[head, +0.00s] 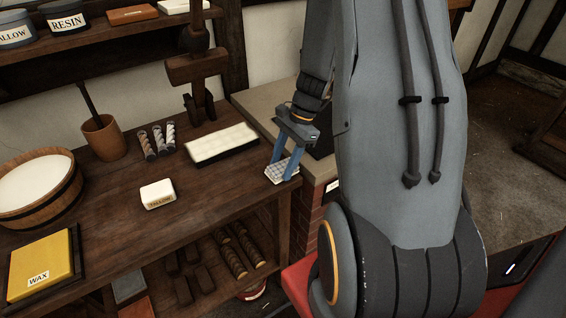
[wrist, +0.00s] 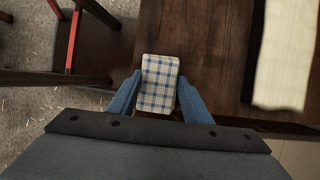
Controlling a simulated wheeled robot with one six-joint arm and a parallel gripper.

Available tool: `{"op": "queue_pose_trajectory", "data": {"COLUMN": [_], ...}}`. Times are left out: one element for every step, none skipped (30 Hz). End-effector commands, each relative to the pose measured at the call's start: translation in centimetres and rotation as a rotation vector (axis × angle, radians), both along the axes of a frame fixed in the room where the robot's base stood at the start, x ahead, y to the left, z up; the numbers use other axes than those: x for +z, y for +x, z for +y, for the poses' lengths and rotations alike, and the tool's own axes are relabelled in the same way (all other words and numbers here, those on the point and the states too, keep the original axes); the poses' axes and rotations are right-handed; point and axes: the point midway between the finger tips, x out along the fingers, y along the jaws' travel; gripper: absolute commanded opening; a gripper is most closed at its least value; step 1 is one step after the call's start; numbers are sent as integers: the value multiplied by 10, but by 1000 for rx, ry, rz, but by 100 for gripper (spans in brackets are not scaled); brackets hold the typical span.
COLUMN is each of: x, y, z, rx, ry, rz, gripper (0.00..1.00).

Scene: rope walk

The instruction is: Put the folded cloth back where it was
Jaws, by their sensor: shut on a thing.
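The folded cloth (wrist: 158,84) is a small checked pad in white and blue. In the wrist view it sits between the two blue fingers of my gripper (wrist: 155,95), which are shut on it. In the head view the cloth (head: 281,171) shows at the tips of my gripper (head: 283,168), by the table's right end near the front edge. I cannot tell whether it touches the wood or hangs just above it. The wooden table (head: 95,215) stretches to the left.
A cream pad (head: 221,144) lies left of my gripper. A tallow block (head: 158,194), yellow wax block (head: 40,265), bowl (head: 35,190), brown cup (head: 103,138) and several small rolls (head: 157,141) stand farther left. A brick-sided block (head: 326,215) adjoins on the right. The table's middle front is clear.

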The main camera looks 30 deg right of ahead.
Motion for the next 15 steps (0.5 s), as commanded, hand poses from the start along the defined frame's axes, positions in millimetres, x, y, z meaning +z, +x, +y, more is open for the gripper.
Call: {"op": "queue_pose_trajectory", "data": {"x": [0,0,0,0,0,0,-1,-2,-3,-3,-3,-2,-2,-2,-2], "y": [0,0,0,0,0,0,0,0,0,0,0,0,0,0,0], "z": [0,0,0,0,0,0,0,0,0,0,0,0,0,0,0], "rx": [1,1,1,1,1,1,1,1,1,1,1,1,1,1,1], "ry": [0,0,0,0,0,0,0,0,0,0,0,0,0,0,0], "rz": [0,0,0,0,0,0,0,0,0,0,0,0,0,0,0], "gripper": [20,20,20,20,20,20,20,20,20,50,55,61,63,63,63]}}
